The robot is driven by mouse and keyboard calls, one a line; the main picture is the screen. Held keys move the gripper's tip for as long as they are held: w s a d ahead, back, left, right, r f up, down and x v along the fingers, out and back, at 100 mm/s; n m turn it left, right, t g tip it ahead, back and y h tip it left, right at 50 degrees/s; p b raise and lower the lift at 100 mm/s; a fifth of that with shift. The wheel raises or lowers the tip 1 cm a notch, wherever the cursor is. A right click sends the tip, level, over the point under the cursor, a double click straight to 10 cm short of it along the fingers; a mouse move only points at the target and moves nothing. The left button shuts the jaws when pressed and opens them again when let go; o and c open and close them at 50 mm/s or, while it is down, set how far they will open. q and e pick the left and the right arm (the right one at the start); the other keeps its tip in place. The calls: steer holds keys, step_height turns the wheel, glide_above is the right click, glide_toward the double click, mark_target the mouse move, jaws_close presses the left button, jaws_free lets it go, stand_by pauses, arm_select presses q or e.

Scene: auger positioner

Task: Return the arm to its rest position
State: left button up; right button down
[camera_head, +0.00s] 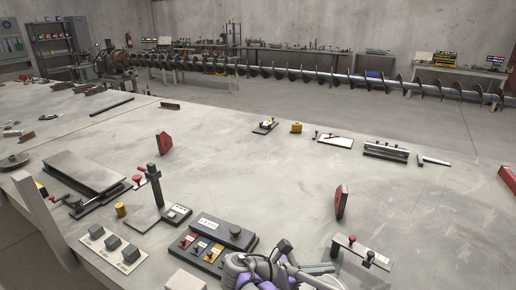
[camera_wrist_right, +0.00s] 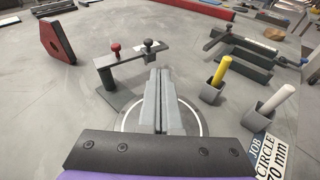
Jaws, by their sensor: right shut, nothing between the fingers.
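My right arm, grey with purple parts, comes in at the bottom middle of the head view. Its gripper (camera_head: 318,269) is low over the table, left of a grey bracket with a red knob and a dark knob (camera_head: 361,251). In the right wrist view the two fingers of my right gripper (camera_wrist_right: 165,75) lie together with nothing between them. The same bracket (camera_wrist_right: 135,57) stands just beyond and left of them; I cannot tell whether they touch it. A pale ring lies on the surface below the fingers. My left gripper is not in view.
A control box with coloured switches (camera_head: 203,250) is left of my right arm. A red-and-black angled block (camera_wrist_right: 60,40) stands beyond the bracket. Yellow (camera_wrist_right: 221,70) and white (camera_wrist_right: 282,93) sticks stand in grey holders to the right. The table's middle (camera_head: 250,165) is largely clear.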

steer(key=s+d+m+y+p, duration=0.45)
steer(key=s+m+y, duration=0.25)
steer(key=s, duration=0.3)
steer(key=s+a+m+t+y+p, duration=0.2)
steer(key=s+a+m+y+p, duration=0.3)
steer(key=m, duration=0.7)
steer(key=s+a+y, duration=0.1)
steer(key=s+y, duration=0.1)
steer(key=s, duration=0.1)
steer(key=shift+a+t+y+p, duration=0.35)
steer(key=shift+t+y+p, duration=0.05)
steer(key=shift+s, duration=0.15)
